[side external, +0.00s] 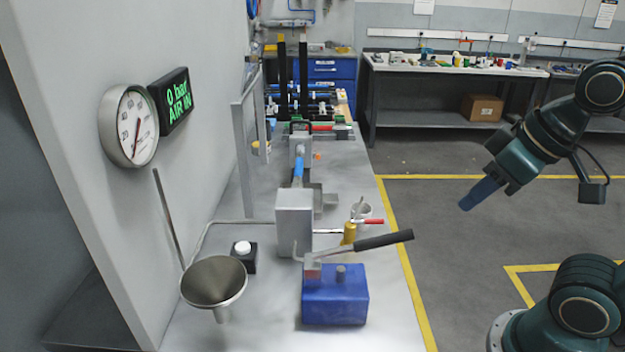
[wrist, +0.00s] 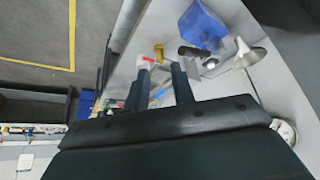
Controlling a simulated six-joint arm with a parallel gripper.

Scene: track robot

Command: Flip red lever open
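A small red lever (side external: 374,221) sticks out to the right from a thin pipe beside a brass-coloured fitting (side external: 349,233), near the bench's right edge. In the wrist view a small red piece (wrist: 148,60), probably the same lever, shows just beyond the fingertips, near the brass fitting (wrist: 159,50). My gripper (side external: 468,203) hangs in the air to the right of the bench, clear of the lever and tilted down to the left. In the wrist view my gripper (wrist: 160,77) has its two fingers apart with nothing held between them.
A blue pump (side external: 335,300) with a long black handle (side external: 384,240) stands in front of the lever. A funnel (side external: 214,282), a white button (side external: 242,248) and a grey block (side external: 294,220) are to the left. A gauge (side external: 130,125) and a display reading 0 bar (side external: 174,101) hang on the wall.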

